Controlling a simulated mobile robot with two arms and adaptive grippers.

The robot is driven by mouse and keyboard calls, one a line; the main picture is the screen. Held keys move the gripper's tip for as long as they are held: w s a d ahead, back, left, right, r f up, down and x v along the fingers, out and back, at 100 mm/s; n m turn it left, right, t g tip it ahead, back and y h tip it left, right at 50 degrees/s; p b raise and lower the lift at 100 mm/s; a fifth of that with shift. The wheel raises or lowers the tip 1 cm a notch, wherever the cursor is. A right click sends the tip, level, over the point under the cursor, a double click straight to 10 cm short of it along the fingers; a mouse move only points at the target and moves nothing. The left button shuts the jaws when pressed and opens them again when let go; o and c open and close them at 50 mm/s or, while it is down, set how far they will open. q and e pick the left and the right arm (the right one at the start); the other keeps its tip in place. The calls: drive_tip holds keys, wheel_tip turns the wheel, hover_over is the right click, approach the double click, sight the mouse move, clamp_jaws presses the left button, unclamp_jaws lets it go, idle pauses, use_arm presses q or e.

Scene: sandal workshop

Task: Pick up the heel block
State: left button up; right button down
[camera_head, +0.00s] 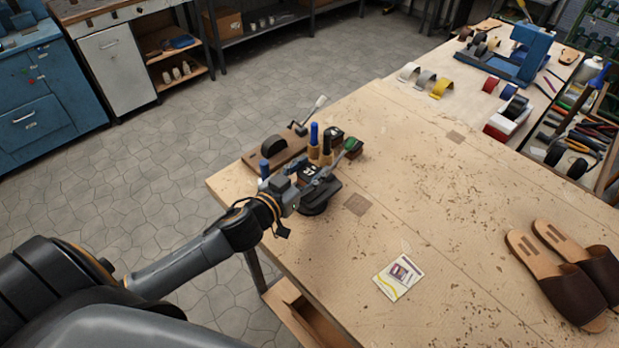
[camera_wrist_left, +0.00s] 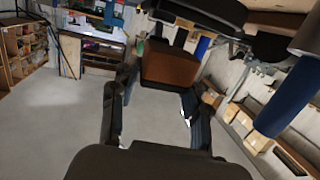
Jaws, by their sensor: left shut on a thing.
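My left gripper (camera_head: 315,188) reaches in from the left over the table's near left edge. In the left wrist view its fingers (camera_wrist_left: 157,92) stand on either side of a brown block with dark edges, which I take for the heel block (camera_wrist_left: 170,65). The gripper is shut on it. In the head view the block is hard to tell from the dark gripper parts and the dark things around it. Whether it touches the table is not clear. My right gripper is not in view.
Blue- and black-topped tools and a brown wooden board (camera_head: 268,158) crowd close beyond the gripper. A printed card (camera_head: 398,277) lies on the workbench (camera_head: 460,230), with brown sandals (camera_head: 575,275) at the right. Tape rolls and a blue machine (camera_head: 522,52) stand farther back. The middle is clear.

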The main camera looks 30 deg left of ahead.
use_arm(q)
drive_tip(key=s+a+r+p, duration=0.1)
drive_tip(key=s+a+r, duration=0.1)
drive_tip(key=s+r, duration=0.4)
drive_tip(key=s+a+r, duration=0.3)
drive_tip(key=s+r, duration=0.1)
drive_tip(key=s, duration=0.3)
drive_tip(key=s+d+f+y+b, duration=0.1)
drive_tip(key=d+f+b, duration=0.3)
drive_tip(key=f, duration=0.4)
drive_tip(key=shift+s+d+n, duration=0.15)
drive_tip(key=shift+s+n, duration=0.1)
drive_tip(key=shift+n, duration=0.15)
drive_tip(key=shift+n+y, duration=0.4)
drive_tip(key=shift+y, duration=0.2)
drive_tip(key=d+f+b, duration=0.1)
drive_tip(key=d, duration=0.1)
drive_tip(key=d+f+b, duration=0.1)
drive_tip(key=d, duration=0.1)
drive_tip(key=d+f+b, duration=0.1)
drive_tip(key=d, duration=0.1)
drive_tip(key=shift+s+f+b, duration=0.2)
drive_tip(key=shift+f+b, duration=0.2)
drive_tip(key=shift+d, duration=0.25)
drive_tip(key=shift+d, duration=0.1)
